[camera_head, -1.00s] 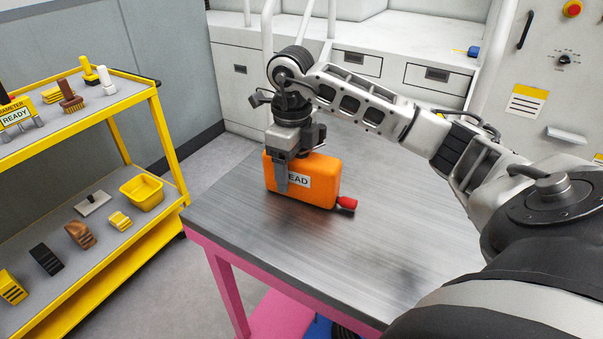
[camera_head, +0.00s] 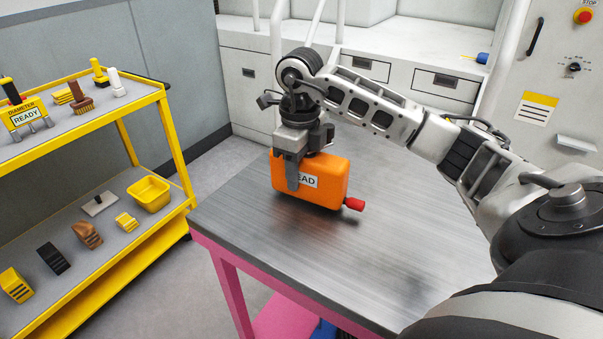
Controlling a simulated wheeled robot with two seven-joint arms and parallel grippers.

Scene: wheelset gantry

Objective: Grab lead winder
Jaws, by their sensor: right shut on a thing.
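The lead winder is an orange box (camera_head: 325,187) with a white label, partly covered, reading "EAD", and a red knob at its lower right. It is upright at the far left part of the metal table. My right gripper (camera_head: 298,172) comes down on it from above and is shut on it. One finger lies across the front face beside the label; the other finger is hidden behind the box. I cannot tell for sure whether its base touches the table. My left gripper is out of view.
The metal-topped table (camera_head: 380,270) with pink legs has free room in front and right. A yellow shelf cart (camera_head: 172,150) at left holds brushes, blocks and a yellow bin (camera_head: 148,194). White cabinets (camera_head: 400,75) stand behind, and a control panel at right.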

